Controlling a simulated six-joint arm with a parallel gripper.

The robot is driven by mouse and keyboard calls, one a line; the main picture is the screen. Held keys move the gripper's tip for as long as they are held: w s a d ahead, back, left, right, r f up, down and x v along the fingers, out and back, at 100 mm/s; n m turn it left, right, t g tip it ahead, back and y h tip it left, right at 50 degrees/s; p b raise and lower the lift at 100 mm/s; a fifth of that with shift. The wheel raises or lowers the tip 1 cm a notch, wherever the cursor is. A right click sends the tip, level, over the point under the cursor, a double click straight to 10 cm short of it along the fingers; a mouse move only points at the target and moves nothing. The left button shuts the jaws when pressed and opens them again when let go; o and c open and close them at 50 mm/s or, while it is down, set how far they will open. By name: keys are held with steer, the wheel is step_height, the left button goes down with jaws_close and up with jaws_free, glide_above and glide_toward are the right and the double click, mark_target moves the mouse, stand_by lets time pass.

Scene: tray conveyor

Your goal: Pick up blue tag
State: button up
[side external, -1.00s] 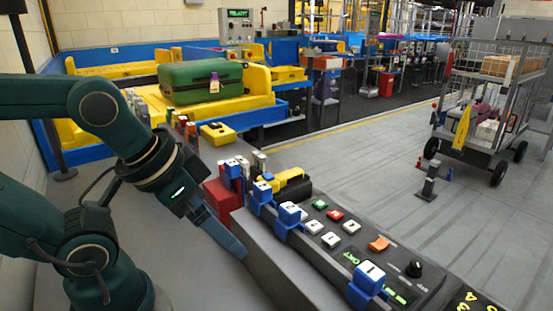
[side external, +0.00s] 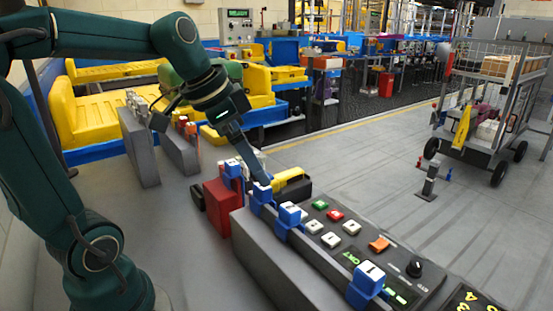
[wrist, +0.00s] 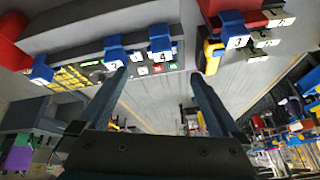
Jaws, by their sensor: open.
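Several blue tags with white numbered faces sit along the grey blocks. In the side external view, one blue tag (side external: 368,280) is at the front, another (side external: 290,214) is mid-way, a third (side external: 262,192) is farther back, and one more (side external: 233,169) is by the red box. In the wrist view they read 1 (wrist: 42,70), 2 (wrist: 114,50), 4 (wrist: 160,45) and 3 (wrist: 233,30). My gripper (side external: 259,168) is open and empty, pointing down close to the third tag. Its fingers (wrist: 158,76) are spread wide in the wrist view. Whether it touches any tag is unclear.
A black control panel (side external: 340,225) with buttons and a knob lies right of the tags. A red box (side external: 216,200) and a yellow item (side external: 288,177) are close by. Grey upright slabs (side external: 139,150) stand at left.

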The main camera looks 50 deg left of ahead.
steer(key=n, duration=0.2)
glide_toward(234, 162)
steer(key=w+d+f, duration=0.3)
steer(key=w+d, duration=0.1)
steer(key=a, duration=0.1)
steer(key=a+f, duration=0.1)
steer(key=a+f+n, duration=0.1)
steer(key=shift+s+a+g, duration=0.2)
steer(key=shift+s+g, duration=0.15)
steer(key=shift+g, duration=0.05)
steer(key=shift+s+a+f, duration=0.15)
steer(key=shift+a, duration=0.05)
steer(key=shift+n, duration=0.3)
steer(key=shift+x, duration=2.5)
steer(key=shift+a, duration=0.1)
jaws_close()
